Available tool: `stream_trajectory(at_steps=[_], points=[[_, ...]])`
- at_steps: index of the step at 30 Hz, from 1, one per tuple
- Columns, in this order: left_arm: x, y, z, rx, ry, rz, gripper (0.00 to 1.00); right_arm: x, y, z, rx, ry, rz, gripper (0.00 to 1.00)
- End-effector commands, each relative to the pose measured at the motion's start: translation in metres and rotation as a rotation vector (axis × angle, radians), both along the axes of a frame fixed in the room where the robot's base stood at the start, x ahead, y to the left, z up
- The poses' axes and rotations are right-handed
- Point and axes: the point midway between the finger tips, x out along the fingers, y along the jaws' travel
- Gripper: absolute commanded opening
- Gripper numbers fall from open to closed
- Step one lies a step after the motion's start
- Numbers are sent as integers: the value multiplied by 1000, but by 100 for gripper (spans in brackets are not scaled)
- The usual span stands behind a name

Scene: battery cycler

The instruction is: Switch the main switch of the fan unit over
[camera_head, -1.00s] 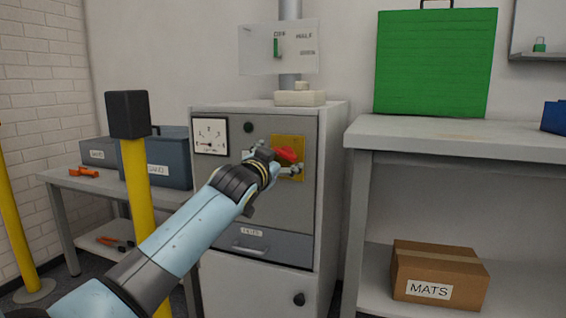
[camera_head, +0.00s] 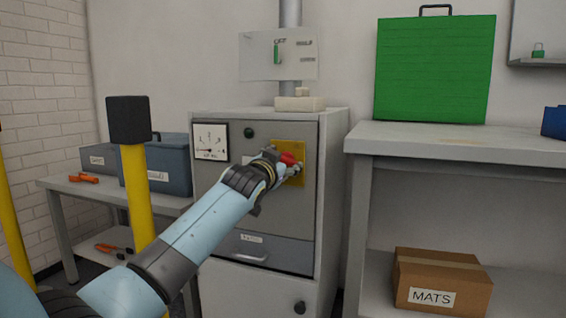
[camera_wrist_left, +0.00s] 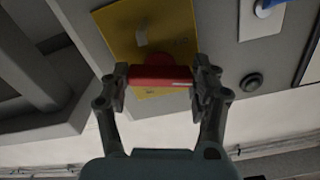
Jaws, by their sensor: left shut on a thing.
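The fan unit is a grey cabinet (camera_head: 225,190) in the middle of the head view. Its main switch is a red handle (camera_head: 288,158) on a yellow plate (camera_head: 298,178) at the upper right of the front. My left gripper (camera_head: 284,165) is at the handle and partly hides it. In the left wrist view the red handle (camera_wrist_left: 160,76) lies between the two fingers, which are shut on it from both sides. The yellow plate (camera_wrist_left: 150,30) is behind it there. My right gripper is not in view.
The cabinet front also has a dial gauge (camera_head: 211,142), a dark round button (camera_head: 249,132) and a drawer (camera_head: 255,250). A yellow post (camera_head: 138,195) with a black top stands at left. A bench (camera_head: 440,137) with a green case (camera_head: 435,68) stands at right.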

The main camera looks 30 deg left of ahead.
Motion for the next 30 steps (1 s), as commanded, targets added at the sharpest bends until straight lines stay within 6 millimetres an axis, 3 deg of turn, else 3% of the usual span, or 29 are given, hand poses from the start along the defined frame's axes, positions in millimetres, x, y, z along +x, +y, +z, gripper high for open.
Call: stream_trajectory(at_steps=[7,13,23,24,28,30], points=[[0,0,1,-136,-22,0,30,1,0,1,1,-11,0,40],[0,0,0,-317,-51,0,30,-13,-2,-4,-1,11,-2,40],[0,0,0,-345,-55,0,30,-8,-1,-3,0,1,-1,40],[0,0,0,-345,-55,0,68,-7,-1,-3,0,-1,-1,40],[0,0,0,-344,-55,0,85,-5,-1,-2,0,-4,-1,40],[0,0,0,-343,-55,0,87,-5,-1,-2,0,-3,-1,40]])
